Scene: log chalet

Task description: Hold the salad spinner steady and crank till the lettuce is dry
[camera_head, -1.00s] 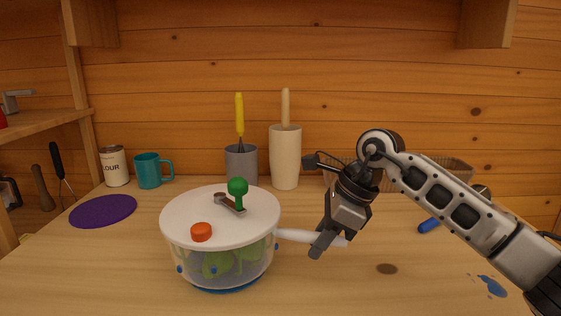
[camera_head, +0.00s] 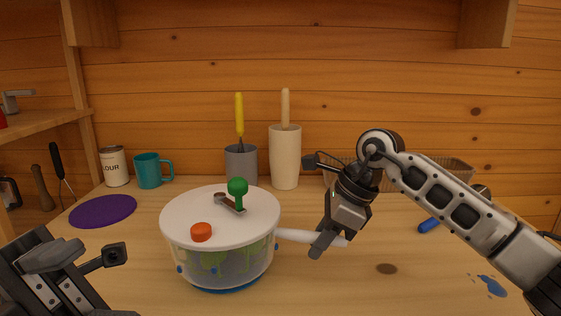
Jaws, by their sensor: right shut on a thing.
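The salad spinner (camera_head: 185,218) stands upright on the wooden counter, with a white lid, a clear bowl and a blue base. Green lettuce (camera_head: 213,262) shows through the bowl wall. The crank on the lid has a green knob (camera_head: 238,187), and an orange button (camera_head: 201,232) sits near the lid's front. My right gripper (camera_head: 326,238) is shut on the spinner's white side handle (camera_head: 293,235). Part of my left arm shows at the lower left, apart from the spinner; its fingertips cannot be made out clearly.
A purple round mat (camera_head: 103,211), a flour can (camera_head: 114,167) and a teal mug (camera_head: 149,171) are at the back left. A grey holder (camera_head: 241,163) and a cream crock (camera_head: 285,157) stand behind the spinner. A blue-handled tool (camera_head: 429,225) lies right, beyond my right arm.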

